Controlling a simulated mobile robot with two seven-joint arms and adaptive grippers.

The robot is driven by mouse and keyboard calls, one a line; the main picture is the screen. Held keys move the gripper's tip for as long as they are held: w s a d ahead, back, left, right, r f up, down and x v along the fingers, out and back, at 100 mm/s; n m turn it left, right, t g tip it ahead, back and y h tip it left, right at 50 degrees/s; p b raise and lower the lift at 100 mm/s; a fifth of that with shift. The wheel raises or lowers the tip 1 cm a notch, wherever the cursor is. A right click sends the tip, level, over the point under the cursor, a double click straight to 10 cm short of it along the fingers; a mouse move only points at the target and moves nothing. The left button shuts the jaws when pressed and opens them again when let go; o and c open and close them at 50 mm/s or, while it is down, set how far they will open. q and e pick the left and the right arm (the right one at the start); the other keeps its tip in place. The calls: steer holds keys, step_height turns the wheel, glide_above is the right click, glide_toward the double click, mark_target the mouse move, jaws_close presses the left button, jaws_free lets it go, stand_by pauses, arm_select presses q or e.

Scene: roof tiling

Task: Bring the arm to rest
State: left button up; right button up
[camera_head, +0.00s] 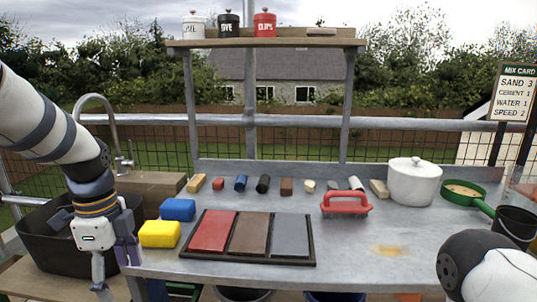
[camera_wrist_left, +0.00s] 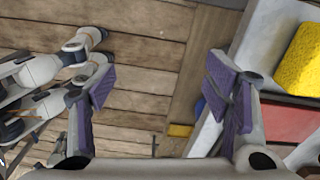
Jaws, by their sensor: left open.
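My left gripper (camera_head: 112,268) hangs down at the left end of the grey workbench (camera_head: 350,268), beside the yellow sponge block (camera_head: 160,234). In the left wrist view, my left gripper (camera_wrist_left: 160,85) has its two purple-padded fingers wide apart with nothing between them. Wooden planks (camera_wrist_left: 150,55) lie below the fingers, and the bench edge is to their right. A rounded part of my right arm (camera_head: 490,268) shows at the lower right of the head view. My right gripper is out of the picture.
A black basin (camera_head: 55,250) is close behind my left gripper. A blue block (camera_head: 178,209) and a tray of red, brown and grey tiles (camera_head: 315,235) lie on the bench.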

arm_select(q)
steer(key=s+d+f+n+g, duration=0.1)
steer(key=s+f+n, duration=0.25)
steer(key=f, duration=0.55)
steer(key=s+d+f+n, duration=0.1)
steer(key=s+f+n, duration=0.25)
steer(key=f, duration=0.65)
steer(key=s+d+f+n, duration=0.1)
steer(key=s+f+n, duration=0.1)
steer(key=s, duration=0.7)
steer(key=s+f+n, duration=0.3)
steer(key=s+n, duration=0.1)
steer(key=s, duration=0.5)
steer(key=s+d+f+n+g, duration=0.1)
steer(key=s+f+n, duration=0.2)
steer(key=s, duration=0.6)
steer(key=shift+s+d+n, duration=0.3)
steer(key=shift+s+n, duration=0.1)
steer(key=shift+n, duration=0.2)
